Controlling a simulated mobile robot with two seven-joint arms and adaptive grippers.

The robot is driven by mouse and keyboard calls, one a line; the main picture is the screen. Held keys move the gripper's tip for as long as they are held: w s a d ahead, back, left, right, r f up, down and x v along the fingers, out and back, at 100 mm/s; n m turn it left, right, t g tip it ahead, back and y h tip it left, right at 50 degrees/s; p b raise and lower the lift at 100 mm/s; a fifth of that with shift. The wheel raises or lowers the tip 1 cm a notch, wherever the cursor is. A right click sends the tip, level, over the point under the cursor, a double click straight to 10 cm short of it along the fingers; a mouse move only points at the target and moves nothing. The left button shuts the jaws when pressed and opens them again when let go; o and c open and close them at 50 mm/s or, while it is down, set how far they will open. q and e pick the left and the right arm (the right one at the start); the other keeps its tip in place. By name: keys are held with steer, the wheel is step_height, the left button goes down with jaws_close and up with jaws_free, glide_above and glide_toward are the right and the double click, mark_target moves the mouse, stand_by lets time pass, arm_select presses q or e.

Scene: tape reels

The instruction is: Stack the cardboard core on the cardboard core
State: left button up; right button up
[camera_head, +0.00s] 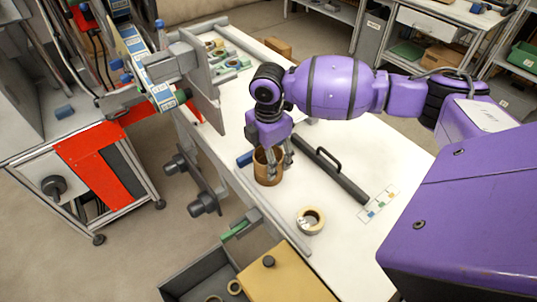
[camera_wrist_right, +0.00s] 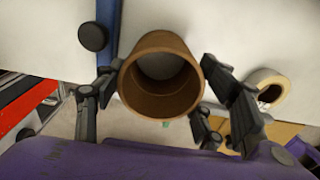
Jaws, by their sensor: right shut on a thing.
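A brown cardboard core (camera_head: 268,172) stands upright on or just above the white table, between the fingers of my right gripper (camera_head: 272,160). In the right wrist view I look into the open end of the core (camera_wrist_right: 160,105), with pale surface showing at its far end. My right gripper (camera_wrist_right: 160,85) is shut on the core, with fingers at its left and right sides. A second cardboard core cannot be told apart; whether one sits below the held core is unclear. My left gripper is not in view.
A cream tape roll (camera_head: 310,220) lies on the white table (camera_head: 350,235). A black handled bar (camera_head: 335,173) is right of the core, and a blue item (camera_head: 245,159) is close at its left. A grey upright plate (camera_head: 203,92) stands at the table's left edge.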

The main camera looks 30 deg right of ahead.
steer(key=o, duration=1.1)
steer(key=shift+r, duration=0.1)
step_height(320, 180, up, 13)
steer(key=shift+r+p, duration=0.1)
steer(key=shift+p, duration=0.2)
